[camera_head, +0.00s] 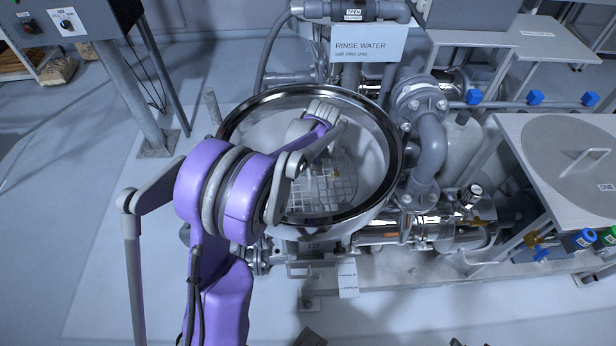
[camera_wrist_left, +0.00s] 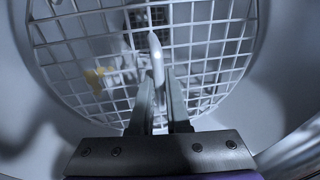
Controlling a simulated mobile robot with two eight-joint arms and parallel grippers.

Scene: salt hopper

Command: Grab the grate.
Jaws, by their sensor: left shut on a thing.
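The grate (camera_head: 318,192) is a round, pale wire grid inside the round steel-rimmed hopper (camera_head: 398,160). It fills much of the left wrist view (camera_wrist_left: 205,40). My left arm comes in from the left over the hopper's rim, and its wrist covers part of the grate in the head view. In the left wrist view my left gripper (camera_wrist_left: 158,78) is shut on a pale upright bar (camera_wrist_left: 156,50), which looks like the grate's handle. Whether the grate is seated or raised I cannot tell. My right gripper is not in view.
A small yellow-brown patch (camera_wrist_left: 97,80) shows at the grid. Grey pipes and valves (camera_head: 430,150) stand close at the hopper's right. A "RINSE WATER" sign (camera_head: 367,45) is behind it. A metal table with a round lid (camera_head: 570,160) is at the right.

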